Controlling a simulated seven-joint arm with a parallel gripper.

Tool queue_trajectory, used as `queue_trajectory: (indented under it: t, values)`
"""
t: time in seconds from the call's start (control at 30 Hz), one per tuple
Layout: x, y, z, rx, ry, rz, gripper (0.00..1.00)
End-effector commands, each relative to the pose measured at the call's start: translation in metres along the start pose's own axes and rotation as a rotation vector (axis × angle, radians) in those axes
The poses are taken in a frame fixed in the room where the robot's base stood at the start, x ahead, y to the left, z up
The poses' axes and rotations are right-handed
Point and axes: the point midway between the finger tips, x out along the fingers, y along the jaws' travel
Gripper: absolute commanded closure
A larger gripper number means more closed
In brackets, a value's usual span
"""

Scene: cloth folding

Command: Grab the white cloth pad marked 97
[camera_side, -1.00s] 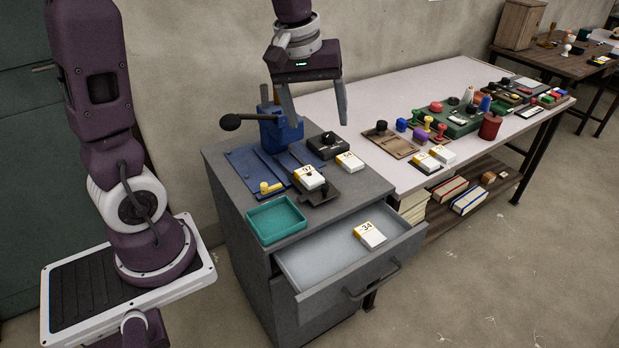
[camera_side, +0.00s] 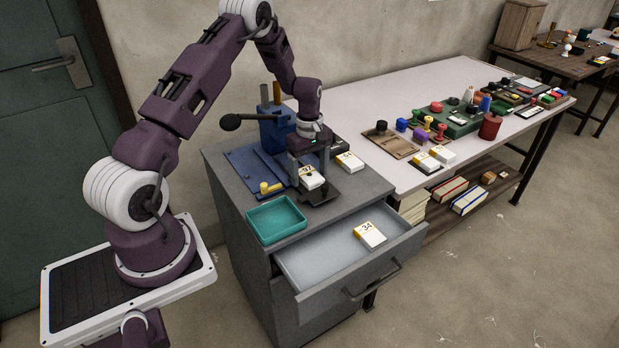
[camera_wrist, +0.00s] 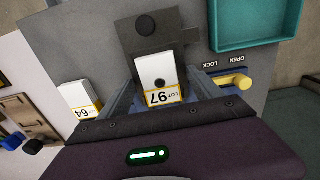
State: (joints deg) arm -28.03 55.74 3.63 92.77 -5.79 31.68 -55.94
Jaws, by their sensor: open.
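The white pad marked 97 (camera_side: 312,179), with a yellow-edged label, rests on a dark plate (camera_side: 326,196) on top of the grey cabinet. It also shows in the wrist view (camera_wrist: 157,72), label toward me, with a dark round spot on its top. My gripper (camera_side: 311,187) is low over the pad, pointing down and open. In the wrist view its two fingers stand on either side of the pad (camera_wrist: 160,84). I cannot tell whether either finger touches it.
A pad marked 64 (camera_wrist: 77,97) lies beside it. A teal tray (camera_side: 277,220), a yellow lock lever (camera_wrist: 236,82) and a blue press (camera_side: 272,130) are close by. The open drawer (camera_side: 312,268) holds a pad marked 34 (camera_side: 370,235). Stamps and blocks crowd the white table (camera_side: 360,100).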

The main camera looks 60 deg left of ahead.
Motion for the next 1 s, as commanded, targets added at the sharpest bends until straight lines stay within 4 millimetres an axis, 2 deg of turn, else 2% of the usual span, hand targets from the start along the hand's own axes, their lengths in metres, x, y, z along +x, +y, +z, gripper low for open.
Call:
queue_trajectory:
  t: [0.1,0.4,0.43,0.67,0.77,1.0]
  values:
    - [-0.001,0.0,0.0,0.001,0.0,0.0,0.27]
    - [-0.001,0.0,0.0,0.002,0.0,0.0,0.86]
    - [-0.001,0.0,0.0,0.002,0.0,0.0,0.91]
    - [-0.004,0.001,0.0,0.002,0.001,0.001,0.91]
    - [-0.022,0.001,0.0,0.003,0.003,0.004,0.91]
    - [-0.082,0.001,0.0,0.002,0.003,0.004,0.91]
